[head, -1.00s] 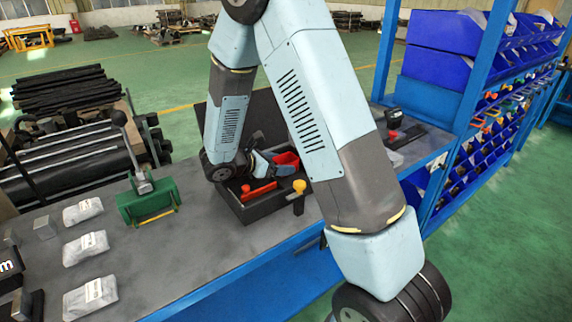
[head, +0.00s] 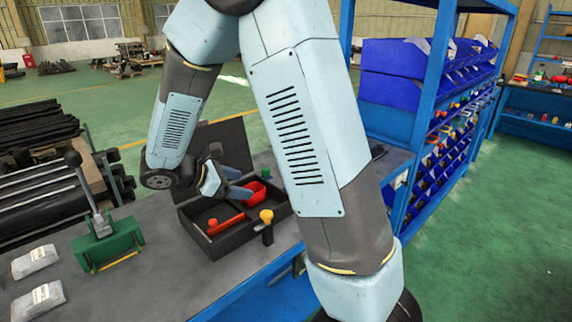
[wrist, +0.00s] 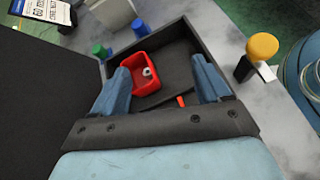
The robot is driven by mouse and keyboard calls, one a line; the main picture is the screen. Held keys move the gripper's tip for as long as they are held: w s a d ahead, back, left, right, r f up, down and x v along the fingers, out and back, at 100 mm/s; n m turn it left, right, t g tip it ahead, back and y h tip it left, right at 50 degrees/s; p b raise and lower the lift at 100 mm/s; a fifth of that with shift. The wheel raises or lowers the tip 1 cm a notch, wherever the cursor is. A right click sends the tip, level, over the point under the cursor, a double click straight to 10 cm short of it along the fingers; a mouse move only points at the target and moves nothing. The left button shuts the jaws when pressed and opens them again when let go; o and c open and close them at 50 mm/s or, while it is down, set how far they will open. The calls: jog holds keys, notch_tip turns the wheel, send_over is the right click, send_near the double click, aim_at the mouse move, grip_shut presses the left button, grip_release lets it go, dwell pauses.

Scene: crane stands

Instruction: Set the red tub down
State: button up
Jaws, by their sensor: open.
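The red tub (head: 252,192) sits inside the open dark case (head: 236,238) on the grey bench, in the case's far right part in the head view. In the wrist view the red tub (wrist: 128,78) holds a small grey ring-like piece. My gripper (wrist: 160,72) is open, with its blue fingers spread wide over the case. The left finger overlaps the tub's near left side in that view; I cannot tell whether it touches. The right finger is clear of the tub. In the head view my gripper (head: 238,192) is just left of the tub.
A red-handled piece (head: 228,224) lies in the case. A yellow knob (head: 266,215) stands at its front wall. The raised case lid (wrist: 35,110) is beside my gripper. A green press with a lever (head: 108,246) and grey bags (head: 38,300) are on the bench at left.

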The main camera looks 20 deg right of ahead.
jog(key=s+d+r+m+t+y, duration=0.2)
jog(key=s+r+m+y, duration=0.3)
jog(key=s+r+m, duration=0.3)
jog(key=s+d+r+m+t+y, duration=0.1)
jog(key=s+d+r+m+y, duration=0.3)
jog(key=s+m, duration=0.5)
jog(key=shift+s+d+r+m+t+y, duration=0.2)
jog(key=shift+s+r+m+t+y, duration=0.15)
jog(key=shift+s+r+y, duration=1.3)
jog(key=shift+s+r+h, duration=0.25)
jog(key=shift+s+h, duration=0.2)
jog(key=shift+s, duration=0.1)
